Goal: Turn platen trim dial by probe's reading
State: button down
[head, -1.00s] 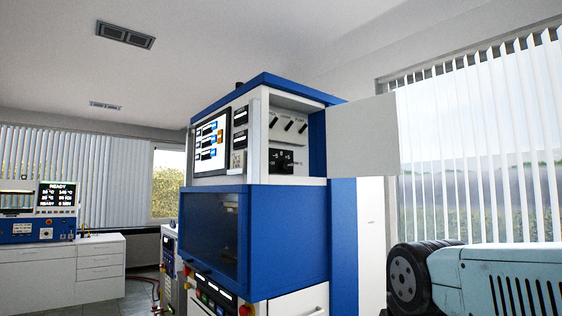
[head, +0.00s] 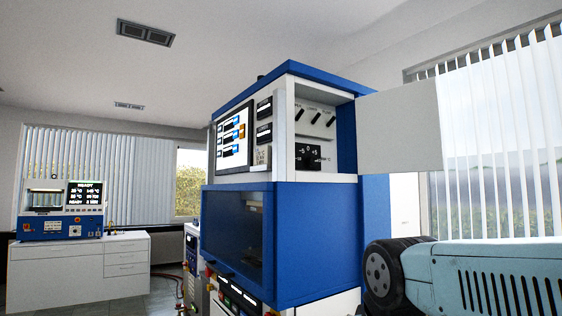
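The blue and white press (head: 282,225) stands at the centre right. A small black dial plate (head: 307,156) with white marks sits in an open recess on its upper right side; the dial's setting is too small to read. Several black switches (head: 315,116) are above it. The recess door (head: 400,127) stands open to the right. A lit screen (head: 233,137) is on the upper left face, its values unreadable. I cannot make out a probe. My gripper is not in view; part of my light-blue arm (head: 495,275) shows at the lower right.
A second blue and white machine (head: 62,212) with a lit READY display stands on a white drawer cabinet (head: 80,268) at the left. Red hoses (head: 168,280) run on the floor between the cabinet and the press. Windows with blinds are at the left and right.

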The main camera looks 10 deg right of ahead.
aim_at(311, 160)
jog(key=u, duration=0.05)
jog(key=i, duration=1.15)
jog(key=z, duration=0.3)
jog(key=k, duration=1)
jog(key=u, duration=0.35)
jog(key=i, duration=0.7)
jog(key=z, duration=0.05)
